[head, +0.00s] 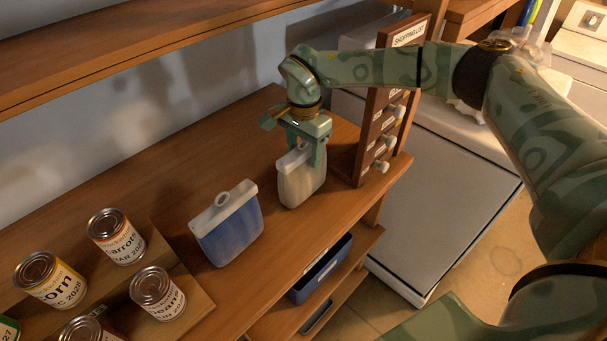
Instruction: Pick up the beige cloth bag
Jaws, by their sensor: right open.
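The beige cloth bag (302,183) stands upright on the wooden counter, near its right end, with a pale top band. My right gripper (305,155) points down over the top of the bag. Its fingers are open and straddle the bag's top band; the near finger covers part of it. I cannot tell whether the fingers touch the bag. My left gripper is not in view.
A blue bag (230,232) with a white top and ring stands just left of the beige bag. Several cans (117,236) stand at lower left. A shopping-list board (382,120) with knobs stands to the right. A shelf (130,42) hangs above. A blue bin (320,268) sits below the counter.

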